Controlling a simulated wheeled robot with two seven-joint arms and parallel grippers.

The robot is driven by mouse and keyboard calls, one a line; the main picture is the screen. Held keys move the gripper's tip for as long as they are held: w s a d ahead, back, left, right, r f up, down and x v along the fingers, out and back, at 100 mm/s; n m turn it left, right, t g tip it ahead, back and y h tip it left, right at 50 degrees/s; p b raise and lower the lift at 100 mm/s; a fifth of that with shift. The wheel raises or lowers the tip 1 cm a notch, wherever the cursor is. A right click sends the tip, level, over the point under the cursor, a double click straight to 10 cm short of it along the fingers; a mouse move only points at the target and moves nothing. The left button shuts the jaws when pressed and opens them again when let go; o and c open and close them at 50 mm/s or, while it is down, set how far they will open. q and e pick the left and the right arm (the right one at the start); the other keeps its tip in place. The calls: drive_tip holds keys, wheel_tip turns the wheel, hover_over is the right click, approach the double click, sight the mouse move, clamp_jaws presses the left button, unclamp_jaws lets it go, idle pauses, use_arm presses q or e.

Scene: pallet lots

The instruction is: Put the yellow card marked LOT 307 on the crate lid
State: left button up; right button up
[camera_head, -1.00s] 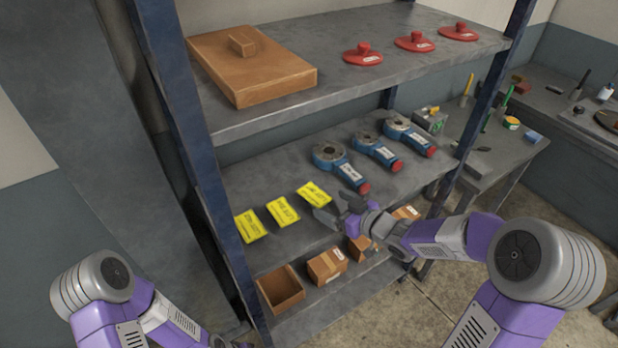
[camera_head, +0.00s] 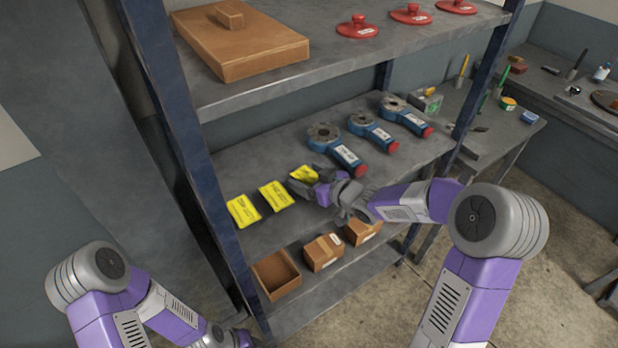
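Three yellow cards lie in a row on the middle shelf: the left card (camera_head: 243,211), the middle card (camera_head: 276,195) and the right card (camera_head: 304,173). Their print is too small to read, so I cannot tell which is LOT 307. My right gripper (camera_head: 309,177) is at the right card, its fingers apart on either side of it and partly hiding it. The brown crate lid (camera_head: 255,55), with a block handle on top, lies on the upper shelf at the left. Only the wrist end of my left gripper (camera_head: 242,338) shows at the bottom edge; its fingers are hidden.
Several red-handled lids (camera_head: 358,27) sit on the upper shelf, right of the crate lid. Blue tools (camera_head: 337,148) lie just behind my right gripper. Small cardboard boxes (camera_head: 322,252) stand on the lower shelf. A blue upright post (camera_head: 184,130) bounds the shelves at left.

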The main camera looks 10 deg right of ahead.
sight(305, 179)
drive_tip(key=c, duration=1)
drive_tip(key=shift+o, duration=0.2)
drive_tip(key=shift+r, duration=0.15)
wheel_tip(305, 179, up, 10)
drive_tip(key=p, duration=0.4)
drive_tip(key=shift+p, duration=0.3)
drive_tip(key=shift+s+a+m+h, duration=0.15)
drive_tip(key=shift+a+m+h, duration=0.15)
drive_tip(key=shift+a, duration=0.3)
drive_tip(key=shift+a+f+m+t+h, duration=0.15)
drive_tip(key=shift+f+m+t+h, duration=0.15)
drive_tip(key=shift+m+h, duration=0.1)
drive_tip(key=shift+s+f+m+t+h, duration=0.15)
drive_tip(key=shift+f+m+t+h, duration=0.2)
drive_tip(key=shift+h, duration=0.25)
drive_tip(key=d+f+m+h, duration=0.1)
drive_tip(key=s+d+f+m+h, duration=0.1)
drive_tip(key=d+f+h, duration=0.1)
drive_tip(key=s+d+f+m+h, duration=0.1)
drive_tip(key=m+h, duration=0.1)
drive_tip(key=shift+s+d+f+t, duration=0.15)
drive_tip(key=shift+s+f+t, duration=0.05)
drive_tip(key=shift+f+t, duration=0.15)
